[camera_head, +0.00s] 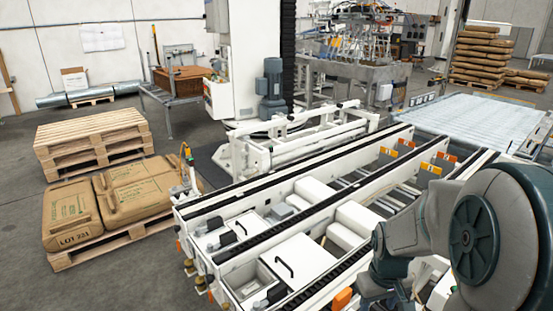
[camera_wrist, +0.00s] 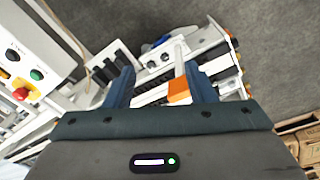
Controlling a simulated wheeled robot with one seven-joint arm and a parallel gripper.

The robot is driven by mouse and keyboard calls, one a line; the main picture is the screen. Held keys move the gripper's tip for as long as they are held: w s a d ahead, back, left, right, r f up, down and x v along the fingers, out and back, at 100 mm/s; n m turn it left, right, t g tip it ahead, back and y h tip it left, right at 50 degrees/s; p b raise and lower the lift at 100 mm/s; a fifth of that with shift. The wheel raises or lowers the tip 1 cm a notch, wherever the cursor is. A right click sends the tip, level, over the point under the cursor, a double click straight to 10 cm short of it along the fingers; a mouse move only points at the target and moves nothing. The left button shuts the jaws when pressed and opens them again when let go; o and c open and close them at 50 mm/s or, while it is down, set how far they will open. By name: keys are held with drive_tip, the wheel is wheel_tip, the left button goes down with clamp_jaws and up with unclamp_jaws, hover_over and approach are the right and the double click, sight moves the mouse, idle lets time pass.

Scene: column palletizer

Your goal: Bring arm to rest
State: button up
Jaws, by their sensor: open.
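My gripper (camera_wrist: 158,72) shows in the wrist view with its two dark blue fingers apart. I see nothing held between them. Beyond the fingers is part of the white conveyor frame (camera_wrist: 205,45), with an orange piece (camera_wrist: 179,91) close to the right finger in the picture. I cannot tell how far it is from that finger. In the head view my grey and teal arm (camera_head: 425,215) is bent at the lower right, over the near side of the conveyor (camera_head: 300,262). My gripper cannot be made out there.
A control box (camera_wrist: 28,55) with red and green buttons is at the left of the wrist view. In the head view, sacks (camera_head: 135,190) lie on a pallet at left, before stacked empty pallets (camera_head: 92,135). A white column (camera_head: 250,50) stands behind the conveyor. Grey floor is clear at lower left.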

drive_tip(key=s+a+r+m+t+b, duration=0.1)
drive_tip(key=s+a+r+m+t, duration=0.1)
drive_tip(key=s+a+r, duration=0.6)
drive_tip(key=shift+s+r+y, duration=0.4)
drive_tip(key=shift+s+r, duration=0.05)
drive_tip(key=shift+s, duration=0.45)
drive_tip(key=shift+w, duration=0.1)
idle(0.4)
